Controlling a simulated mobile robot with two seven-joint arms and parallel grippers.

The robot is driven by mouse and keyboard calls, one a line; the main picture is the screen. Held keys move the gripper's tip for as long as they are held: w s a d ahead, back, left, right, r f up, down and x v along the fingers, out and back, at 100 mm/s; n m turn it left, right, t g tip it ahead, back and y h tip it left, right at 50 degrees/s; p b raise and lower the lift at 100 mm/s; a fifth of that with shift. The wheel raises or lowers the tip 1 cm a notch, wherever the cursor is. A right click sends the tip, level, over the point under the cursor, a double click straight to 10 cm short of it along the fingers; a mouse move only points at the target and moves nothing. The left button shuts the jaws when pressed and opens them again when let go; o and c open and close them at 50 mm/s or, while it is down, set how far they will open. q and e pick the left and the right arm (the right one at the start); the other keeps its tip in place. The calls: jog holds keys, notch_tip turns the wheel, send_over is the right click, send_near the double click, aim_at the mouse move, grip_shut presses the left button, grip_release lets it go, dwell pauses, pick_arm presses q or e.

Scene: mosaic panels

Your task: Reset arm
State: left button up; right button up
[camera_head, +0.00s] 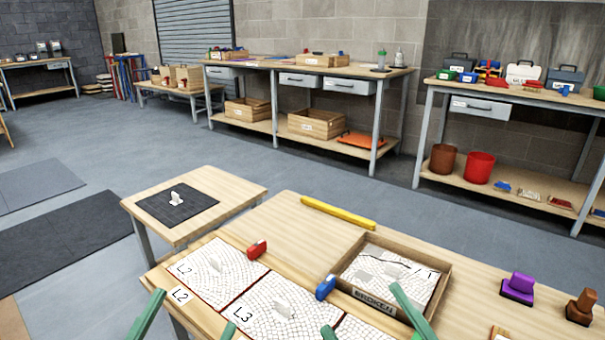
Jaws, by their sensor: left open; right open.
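My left gripper (195,310) is open at the bottom edge, its green fingers apart over the front of the panels, with nothing seen between them. My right gripper (361,308) is open at the bottom centre, its green fingers apart in front of the tray. A white mosaic panel marked L2 (222,264) lies at the left of the workbench. Beside it lies a panel marked L3 (256,313) with a white handle on it. A third panel (355,329) is partly cut off and partly behind my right gripper.
A red block (257,249), blue block (325,288), yellow bar (337,213), purple stamp (518,288) and brown stamp (581,306) sit on the bench. A side table with a dark mat (160,208) adjoins left.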

jog(key=d+m+t+h+p, duration=0.2)
jog(key=d+m+t+h, duration=0.1)
jog(key=d+m+h, duration=0.45)
pick_arm(q)
jog(key=w+a+f+n+g+y+p, duration=0.2)
jog(key=w+f+n+g+y+p, duration=0.3)
jog(key=p, duration=0.6)
pick_arm(e)
jog(key=w+f+m+g+h, duration=0.4)
jog(key=f+m+h, duration=0.1)
jog(key=f+h, duration=0.15)
pick_arm(q)
jog(key=s+a+f+n+g+y+p, duration=0.1)
jog(key=s+f+n+g+y+p, duration=0.1)
jog(key=s+f+g+p, duration=0.5)
jog(key=s+f+y+p, duration=0.1)
jog(key=s+f+p, duration=0.2)
jog(key=f+p, duration=0.1)
jog(key=shift+s+a+f+n+g+p, duration=0.3)
jog(key=shift+f+g+p, duration=0.1)
jog(key=shift+p, duration=0.3)
pick_arm(e)
jog(key=s+d+f+m+g+h, duration=0.1)
jog(key=s+f+m+g, duration=0.2)
jog(key=s+f+g, duration=0.5)
notch_tip(320, 180, down, 3)
jog(key=shift+s+d+r+h, duration=0.1)
jog(key=shift+s+d+h, duration=0.2)
jog(key=shift+s, duration=0.6)
